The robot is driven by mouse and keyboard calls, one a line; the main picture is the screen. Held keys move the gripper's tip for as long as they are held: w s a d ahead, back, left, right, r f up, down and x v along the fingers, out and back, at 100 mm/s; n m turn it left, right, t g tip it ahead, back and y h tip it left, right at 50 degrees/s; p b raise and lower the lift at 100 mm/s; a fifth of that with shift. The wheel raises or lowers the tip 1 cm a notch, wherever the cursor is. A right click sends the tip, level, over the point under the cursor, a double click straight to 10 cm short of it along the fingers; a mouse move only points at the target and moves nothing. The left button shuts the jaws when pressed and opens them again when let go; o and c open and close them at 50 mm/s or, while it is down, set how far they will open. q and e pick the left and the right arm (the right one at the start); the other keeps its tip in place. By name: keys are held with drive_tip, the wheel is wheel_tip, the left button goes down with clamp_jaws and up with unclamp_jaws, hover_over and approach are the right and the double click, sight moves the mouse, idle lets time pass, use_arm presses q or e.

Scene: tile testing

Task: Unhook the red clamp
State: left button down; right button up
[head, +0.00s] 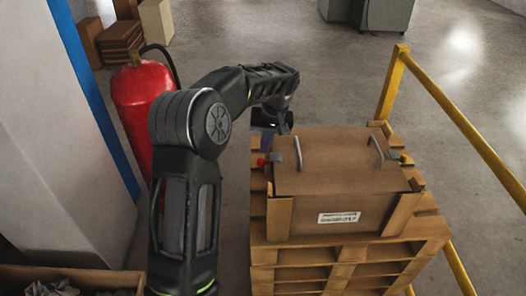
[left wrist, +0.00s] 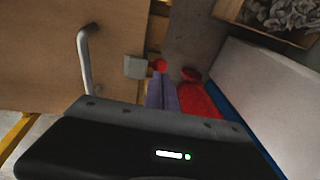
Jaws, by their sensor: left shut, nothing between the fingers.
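The red clamp (head: 262,161) shows as a small red knob at the left edge of the brown box (head: 335,170). In the left wrist view the red knob (left wrist: 159,65) and grey plate (left wrist: 137,67) sit just beyond my fingertips. My left gripper (head: 266,142) hangs at the box's left edge, close to the knob. Its purple fingers (left wrist: 161,88) are together and empty. I cannot tell whether they touch the clamp. My right gripper is not in view.
The box stands on stacked wooden pallets (head: 350,255) and has two lid handles (head: 376,152). A red fire extinguisher (head: 135,100) stands left, behind my arm, near a white pillar (head: 50,140). A yellow railing (head: 440,95) runs along the right. The grey floor behind the box is clear.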

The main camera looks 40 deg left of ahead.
sight(261, 159)
use_arm(q)
drive_tip(key=shift+p+x, duration=0.45)
drive_tip(key=shift+x, duration=1.6)
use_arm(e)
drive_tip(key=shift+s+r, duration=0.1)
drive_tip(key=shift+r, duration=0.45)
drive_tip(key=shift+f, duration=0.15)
